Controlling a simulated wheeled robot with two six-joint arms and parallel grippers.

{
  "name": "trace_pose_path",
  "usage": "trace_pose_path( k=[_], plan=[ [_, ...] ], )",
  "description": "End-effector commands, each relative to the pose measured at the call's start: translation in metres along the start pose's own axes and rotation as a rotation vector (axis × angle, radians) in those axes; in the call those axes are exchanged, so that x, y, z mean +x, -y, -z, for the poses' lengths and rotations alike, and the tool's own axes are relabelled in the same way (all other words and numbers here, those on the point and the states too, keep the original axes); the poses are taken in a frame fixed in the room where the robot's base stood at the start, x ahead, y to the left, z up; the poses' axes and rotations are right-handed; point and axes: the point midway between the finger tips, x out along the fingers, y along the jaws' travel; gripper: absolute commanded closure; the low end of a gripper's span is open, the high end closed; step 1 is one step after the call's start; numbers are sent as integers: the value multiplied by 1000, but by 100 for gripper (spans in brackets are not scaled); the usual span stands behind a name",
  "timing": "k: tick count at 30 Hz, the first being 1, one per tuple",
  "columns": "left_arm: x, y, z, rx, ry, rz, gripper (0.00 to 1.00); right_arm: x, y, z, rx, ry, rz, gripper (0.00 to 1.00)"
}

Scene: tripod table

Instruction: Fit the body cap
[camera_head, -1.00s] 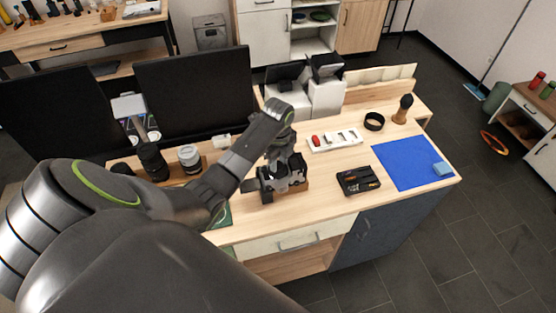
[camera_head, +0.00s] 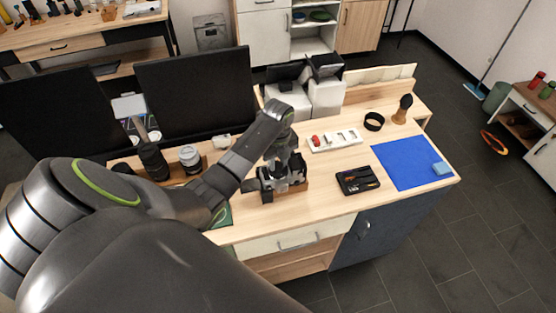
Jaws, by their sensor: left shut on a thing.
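A dark camera body (camera_head: 267,184) sits on a small wooden stand (camera_head: 293,193) near the middle of the desk. My left arm reaches in from the left, and my left gripper (camera_head: 283,163) points down right at the camera body. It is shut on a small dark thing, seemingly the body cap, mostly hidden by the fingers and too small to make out. I cannot tell whether the cap touches the camera's mount. My right gripper is not in view.
A white tray (camera_head: 346,141) with a red item, a black ring (camera_head: 374,121), a brush (camera_head: 402,108), a black tool case (camera_head: 357,181) and a blue mat (camera_head: 402,167) lie to the right. Lenses (camera_head: 190,158) and monitors (camera_head: 197,92) stand left. Bare desk lies in front.

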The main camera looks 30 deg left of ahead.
Motion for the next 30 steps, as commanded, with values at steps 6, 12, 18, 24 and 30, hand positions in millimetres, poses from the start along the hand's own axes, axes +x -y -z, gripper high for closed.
trace_pose_path(
  k=[6, 12, 18, 24, 30],
  plan=[
    [6, -4, 3, 135, -12, -10, 98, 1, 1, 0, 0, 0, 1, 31],
    [6, -4, 3, 139, -12, -11, 98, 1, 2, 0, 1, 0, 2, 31],
    [6, -4, 3, 216, -12, -11, 98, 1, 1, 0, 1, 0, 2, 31],
    [5, -3, 2, 283, -10, -9, 57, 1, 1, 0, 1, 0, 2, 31],
    [3, -2, 1, 282, -5, -5, 48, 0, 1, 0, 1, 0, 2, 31]
  ],
)
